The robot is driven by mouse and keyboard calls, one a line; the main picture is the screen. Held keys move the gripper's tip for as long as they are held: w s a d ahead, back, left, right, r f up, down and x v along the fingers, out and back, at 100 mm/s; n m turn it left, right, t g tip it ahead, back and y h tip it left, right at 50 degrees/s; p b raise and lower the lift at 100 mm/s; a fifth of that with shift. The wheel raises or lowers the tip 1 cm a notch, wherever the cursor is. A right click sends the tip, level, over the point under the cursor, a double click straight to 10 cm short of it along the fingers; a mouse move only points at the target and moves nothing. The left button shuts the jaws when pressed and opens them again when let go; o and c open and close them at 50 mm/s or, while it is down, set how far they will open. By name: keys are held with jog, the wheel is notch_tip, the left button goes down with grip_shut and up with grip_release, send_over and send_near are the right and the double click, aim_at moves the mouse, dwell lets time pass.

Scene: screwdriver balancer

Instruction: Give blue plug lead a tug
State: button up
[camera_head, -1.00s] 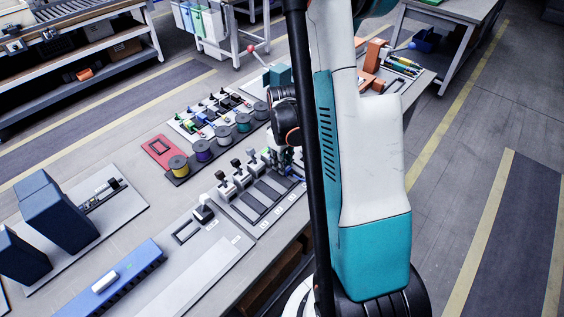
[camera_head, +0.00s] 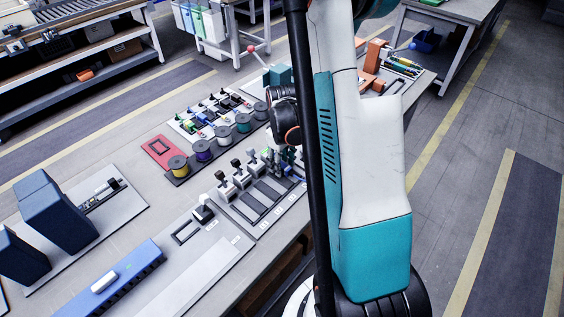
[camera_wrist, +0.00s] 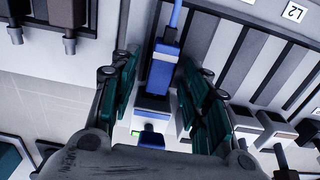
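The blue plug (camera_wrist: 162,66) stands in the middle of the wrist view, with its blue lead (camera_wrist: 175,14) running up from its upper end. Its lower end meets a light-coloured socket block (camera_wrist: 150,103). My gripper (camera_wrist: 164,84) is open, with one dark green finger on each side of the plug. A gap shows between the left finger and the plug; the right finger is closer, and I cannot tell whether it touches. In the head view my gripper (camera_head: 290,155) is small and partly hidden by my arm, and I cannot make out the blue plug there.
Grey slotted panels labelled L2 (camera_wrist: 294,12) lie at the upper right of the wrist view. More dark plugs (camera_wrist: 277,128) stand close at the right. In the head view, a row of spools (camera_head: 222,136) and a fixture with slots (camera_head: 262,200) crowd the bench near my gripper.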

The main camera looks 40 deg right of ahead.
notch_tip(320, 180, up, 12)
dwell(0.7)
dwell(0.7)
